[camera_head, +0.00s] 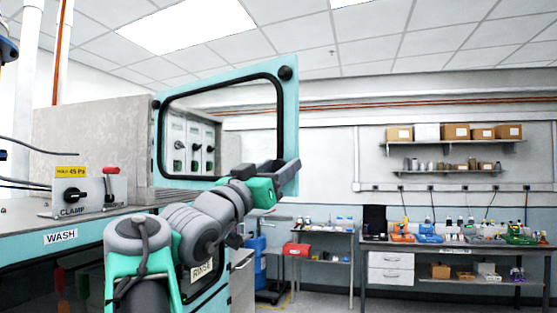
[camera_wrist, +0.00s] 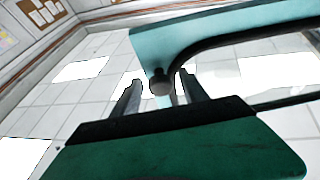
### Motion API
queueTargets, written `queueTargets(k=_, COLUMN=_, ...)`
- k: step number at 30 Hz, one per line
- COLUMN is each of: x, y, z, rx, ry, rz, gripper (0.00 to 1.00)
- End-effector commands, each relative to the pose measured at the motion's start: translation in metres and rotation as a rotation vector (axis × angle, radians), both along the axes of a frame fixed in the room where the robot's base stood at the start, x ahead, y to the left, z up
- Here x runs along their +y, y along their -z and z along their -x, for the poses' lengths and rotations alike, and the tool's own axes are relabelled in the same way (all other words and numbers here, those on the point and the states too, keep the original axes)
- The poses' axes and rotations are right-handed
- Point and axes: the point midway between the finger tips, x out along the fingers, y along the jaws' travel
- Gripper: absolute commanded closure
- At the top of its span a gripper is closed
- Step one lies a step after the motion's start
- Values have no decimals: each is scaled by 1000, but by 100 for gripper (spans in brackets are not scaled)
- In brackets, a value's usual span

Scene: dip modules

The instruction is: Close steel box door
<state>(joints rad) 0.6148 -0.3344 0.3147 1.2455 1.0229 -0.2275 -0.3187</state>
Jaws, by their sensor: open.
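The steel box (camera_head: 85,143) is a grey cabinet on the left of the head view. Its door (camera_head: 290,118) stands open, a teal frame with a black-edged clear window. A black round knob (camera_head: 286,73) sits at the door's upper right corner. My gripper (camera_head: 285,167) is at the door's lower right edge in the head view, partly covering it. In the wrist view my gripper (camera_wrist: 163,95) is open, with a round dark knob (camera_wrist: 160,82) on the teal door frame (camera_wrist: 150,45) showing between the fingers. I cannot tell whether they touch it.
A control box (camera_head: 85,190) with a clamp switch and red lever stands on the bench marked WASH (camera_head: 60,237). A workbench (camera_head: 455,248) with coloured bins and wall shelves (camera_head: 450,142) with boxes stand at the right, well away. The floor between is partly clear.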

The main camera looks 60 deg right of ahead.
Motion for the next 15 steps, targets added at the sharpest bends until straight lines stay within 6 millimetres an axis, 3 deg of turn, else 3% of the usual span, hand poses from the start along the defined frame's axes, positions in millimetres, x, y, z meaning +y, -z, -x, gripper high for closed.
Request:
queueTargets(k=7, x=-3, y=0, z=0, rx=0, ry=-2, rz=0, gripper=49)
queueTargets(k=15, x=-2, y=0, z=0, rx=0, ry=-2, rz=-1, gripper=70)
